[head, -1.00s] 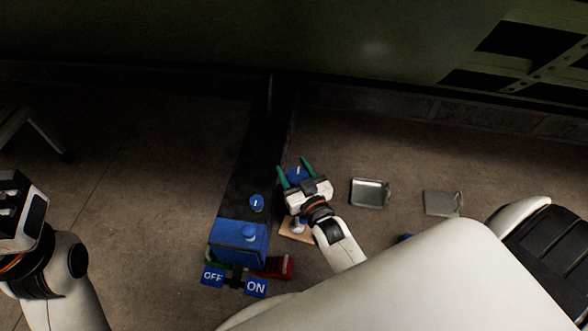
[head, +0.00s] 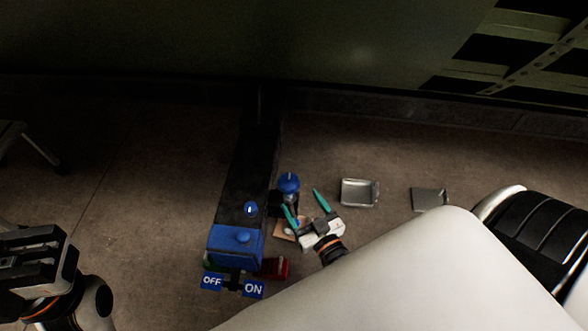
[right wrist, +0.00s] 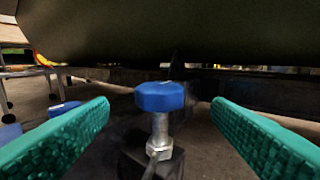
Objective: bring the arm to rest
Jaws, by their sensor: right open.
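My right gripper (head: 304,209) has green fingers spread apart, with nothing between the tips. In the right wrist view the bolt's blue head (right wrist: 160,96) and metal shank stand upright on a dark block (right wrist: 150,165), ahead of and between the open green fingers. My left gripper (head: 30,262) is at the lower left edge of the head view, far from these things; its jaw opening is not clear.
A blue box (head: 236,246) with OFF and ON signs (head: 253,289) stands left of the gripper, beside a red piece (head: 275,268). A dark green fuselage panel (head: 220,40) spans the top.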

